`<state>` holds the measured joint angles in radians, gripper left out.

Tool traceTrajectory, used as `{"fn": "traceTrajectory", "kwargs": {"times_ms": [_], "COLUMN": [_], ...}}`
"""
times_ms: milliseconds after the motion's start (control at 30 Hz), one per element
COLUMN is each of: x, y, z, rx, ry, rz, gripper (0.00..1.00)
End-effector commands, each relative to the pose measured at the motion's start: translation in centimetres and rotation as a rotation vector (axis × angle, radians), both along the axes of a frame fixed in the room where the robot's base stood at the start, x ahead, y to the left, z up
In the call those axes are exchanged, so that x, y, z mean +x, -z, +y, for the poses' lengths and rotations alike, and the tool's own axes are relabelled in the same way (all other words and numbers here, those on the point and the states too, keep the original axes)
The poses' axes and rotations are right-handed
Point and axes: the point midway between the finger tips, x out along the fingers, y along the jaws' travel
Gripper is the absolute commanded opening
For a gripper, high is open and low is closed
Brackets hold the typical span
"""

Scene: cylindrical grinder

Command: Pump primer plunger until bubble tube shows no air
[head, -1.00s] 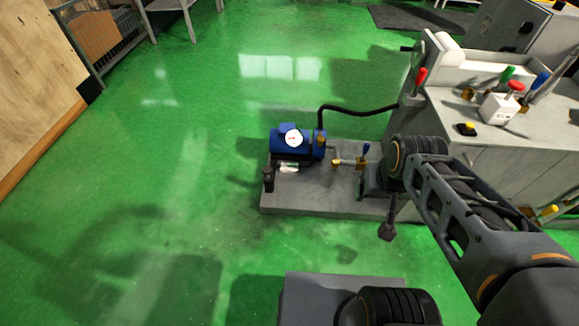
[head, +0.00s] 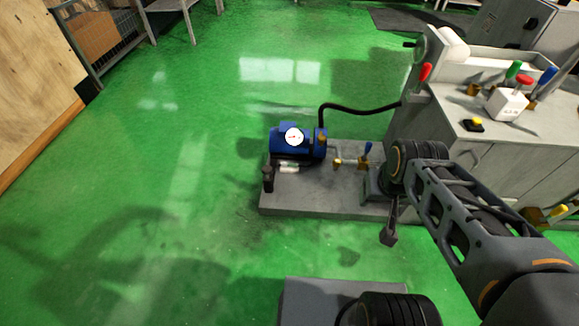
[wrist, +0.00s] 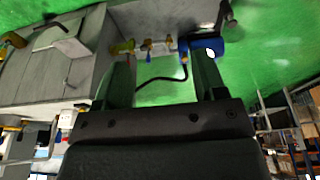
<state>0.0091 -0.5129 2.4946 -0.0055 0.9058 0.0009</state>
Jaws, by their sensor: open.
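The primer plunger seems to be the short black upright post (head: 267,178) at the left front of the pump's grey base in the head view. Beside it lies a small pale tube (head: 288,168), likely the bubble tube; I cannot tell whether it holds air. The blue pump (head: 283,140) carries a round white gauge. It also shows in the wrist view (wrist: 195,47), beyond the right finger. A dark post (wrist: 231,25) stands past it there. My gripper (wrist: 163,78) is open and empty, apart from the pump and the post. In the head view, the arm reaches the right of the base.
A valve with a blue handle (head: 366,150) stands on the pump base (head: 330,199). A black hose (head: 355,110) runs from the pump to the grey machine (head: 505,165) on the right. The green floor left of the pump is open.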

Motion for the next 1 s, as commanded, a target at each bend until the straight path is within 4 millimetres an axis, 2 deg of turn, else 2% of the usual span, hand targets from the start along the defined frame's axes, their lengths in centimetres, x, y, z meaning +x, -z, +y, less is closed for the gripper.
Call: {"fn": "traceTrajectory", "kwargs": {"times_ms": [67,667,1000], "x": [0.0,-0.01,-0.01], "y": [0.0,0.01,0.01], "z": [0.0,0.0,0.0], "rx": [0.0,0.0,0.0], "ry": [0.0,0.0,0.0], "rz": [0.0,0.0,0.0], "gripper": [0.57,0.0,0.0]}}
